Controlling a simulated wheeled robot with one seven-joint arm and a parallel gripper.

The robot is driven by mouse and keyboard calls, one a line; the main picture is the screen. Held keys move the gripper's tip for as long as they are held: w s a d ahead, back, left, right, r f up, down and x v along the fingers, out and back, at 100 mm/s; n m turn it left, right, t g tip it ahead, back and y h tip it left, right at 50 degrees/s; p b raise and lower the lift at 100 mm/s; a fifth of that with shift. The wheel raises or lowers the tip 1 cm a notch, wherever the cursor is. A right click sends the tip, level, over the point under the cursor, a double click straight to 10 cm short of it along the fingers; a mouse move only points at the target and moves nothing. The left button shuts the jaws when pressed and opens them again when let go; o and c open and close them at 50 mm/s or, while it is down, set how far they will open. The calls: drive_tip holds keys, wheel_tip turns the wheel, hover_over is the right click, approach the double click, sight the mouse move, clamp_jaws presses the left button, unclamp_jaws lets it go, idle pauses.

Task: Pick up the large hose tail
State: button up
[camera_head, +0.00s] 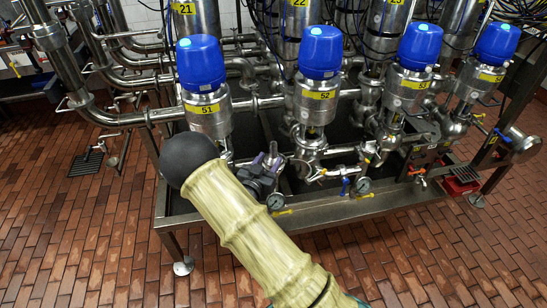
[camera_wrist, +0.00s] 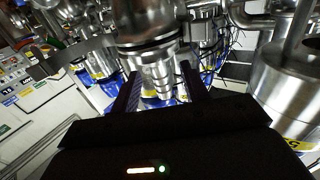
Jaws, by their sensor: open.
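My gripper (camera_wrist: 160,88) is open, with its two dark fingers apart. A shiny metal hose tail (camera_wrist: 158,72) with a stepped, ribbed end shows between the fingers in the wrist view. Its wider end joins a broad metal collar (camera_wrist: 150,38) above it in that picture. I cannot tell whether either finger touches it. In the head view my gripper (camera_head: 264,168) is at the front of the valve rack, just right of valve 51. The hose tail cannot be made out clearly there.
Blue-capped valves 51 (camera_head: 205,95), 52 (camera_head: 318,85), 53 (camera_head: 412,75) and the rightmost one (camera_head: 487,65) stand in a row. A pressure gauge (camera_head: 276,202) is close beside my gripper. The steel frame (camera_head: 330,212) edges the rack. Brick floor in front is clear.

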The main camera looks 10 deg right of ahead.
sight(272, 156)
drive_tip(key=x, duration=0.4)
drive_tip(key=shift+s, duration=0.1)
drive_tip(key=shift+c, duration=0.3)
drive_tip(key=shift+r, duration=0.1)
clamp_jaws()
